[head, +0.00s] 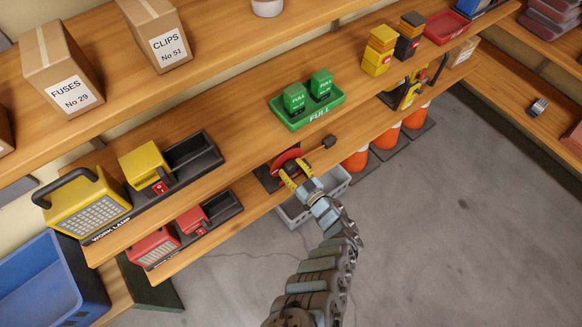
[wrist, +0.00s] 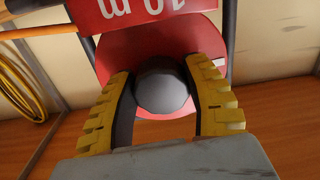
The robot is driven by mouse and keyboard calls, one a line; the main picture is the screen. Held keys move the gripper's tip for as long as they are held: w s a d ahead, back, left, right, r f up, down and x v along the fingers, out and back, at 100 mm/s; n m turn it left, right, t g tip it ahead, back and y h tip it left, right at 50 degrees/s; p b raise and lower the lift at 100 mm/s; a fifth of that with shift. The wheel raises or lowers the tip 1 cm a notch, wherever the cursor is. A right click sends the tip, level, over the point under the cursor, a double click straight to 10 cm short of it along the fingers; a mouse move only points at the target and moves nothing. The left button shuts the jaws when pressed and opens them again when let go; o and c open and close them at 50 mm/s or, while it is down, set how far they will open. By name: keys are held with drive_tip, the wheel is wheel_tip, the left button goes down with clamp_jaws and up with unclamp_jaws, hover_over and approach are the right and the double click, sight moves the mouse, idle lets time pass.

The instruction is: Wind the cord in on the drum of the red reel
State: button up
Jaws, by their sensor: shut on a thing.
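The red reel (head: 286,162) stands on the lower shelf in the middle of the head view, partly hidden by my gripper. In the wrist view its red drum side (wrist: 130,50) fills the middle, with a grey round knob (wrist: 163,92) in front of it. My gripper (head: 298,180) reaches the reel from the front. In the wrist view its yellow-padded fingers (wrist: 165,105) are closed around the knob, one on each side. An orange cord (wrist: 40,32) runs off to the left at the top.
A green tray (head: 306,112) marked FULL holds green packs on the shelf above. Work lamps (head: 95,205) stand at left. Orange cones (head: 356,160) stand at right. The grey floor is open.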

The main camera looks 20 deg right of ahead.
drive_tip(key=shift+m, duration=0.4)
drive_tip(key=o, duration=1.2)
drive_tip(key=shift+s+d+f, duration=0.1)
drive_tip(key=shift+s+f, duration=0.05)
drive_tip(key=shift+s, duration=0.5)
drive_tip(key=v, duration=1)
drive_tip(key=shift+s, duration=0.35)
